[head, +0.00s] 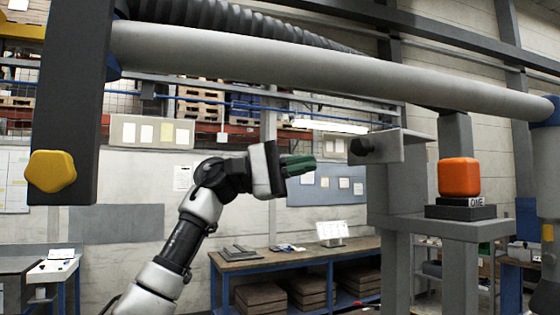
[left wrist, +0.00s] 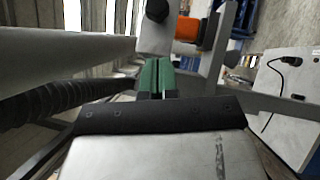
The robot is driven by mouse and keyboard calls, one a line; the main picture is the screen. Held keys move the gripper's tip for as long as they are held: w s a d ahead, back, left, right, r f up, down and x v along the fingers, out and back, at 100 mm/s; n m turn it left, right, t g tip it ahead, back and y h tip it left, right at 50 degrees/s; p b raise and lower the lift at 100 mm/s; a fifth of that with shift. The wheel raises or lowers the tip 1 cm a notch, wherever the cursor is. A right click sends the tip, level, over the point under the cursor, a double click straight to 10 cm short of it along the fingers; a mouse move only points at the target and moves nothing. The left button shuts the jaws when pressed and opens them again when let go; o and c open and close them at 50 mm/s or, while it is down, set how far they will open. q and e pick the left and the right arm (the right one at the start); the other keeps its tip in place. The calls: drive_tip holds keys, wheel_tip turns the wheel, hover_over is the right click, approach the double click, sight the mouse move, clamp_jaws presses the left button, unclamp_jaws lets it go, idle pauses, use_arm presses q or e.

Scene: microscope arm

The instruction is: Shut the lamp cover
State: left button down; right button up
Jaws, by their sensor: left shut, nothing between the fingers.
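A grey plate with a black knob (head: 364,147) stands out from the grey post right of centre in the head view; it may be the lamp cover, but I cannot tell for sure. The left wrist view shows the plate (left wrist: 155,38) just beyond my fingertips. My left gripper (head: 312,164) has green fingers, shut and empty. They point right toward the knob, with a gap between in the head view. The fingers also show in the left wrist view (left wrist: 156,78). My right gripper is not in view.
An orange block (head: 459,177) sits on a dark base marked "ONE" right of the plate. A thick grey pipe (head: 300,62) and a black ribbed hose cross above my arm. A dark post with a yellow knob (head: 51,171) stands at left. A workbench (head: 290,257) is behind.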

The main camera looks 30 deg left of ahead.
sight(353, 151)
use_arm(q)
drive_tip(key=d, duration=0.2)
drive_tip(key=d+r+p, duration=0.1)
drive_tip(key=d+p, duration=0.1)
drive_tip(key=d, duration=0.1)
drive_tip(key=shift+s+d+r, duration=0.2)
drive_tip(key=shift+s+d, duration=0.15)
drive_tip(key=shift+s, duration=0.05)
drive_tip(key=shift+w, duration=0.2)
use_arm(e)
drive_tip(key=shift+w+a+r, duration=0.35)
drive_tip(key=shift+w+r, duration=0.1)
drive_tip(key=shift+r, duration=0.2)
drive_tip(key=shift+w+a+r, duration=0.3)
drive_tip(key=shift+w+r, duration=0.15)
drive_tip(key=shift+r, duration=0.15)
use_arm(q)
drive_tip(key=shift+s+f, duration=0.1)
drive_tip(key=shift+s, duration=0.05)
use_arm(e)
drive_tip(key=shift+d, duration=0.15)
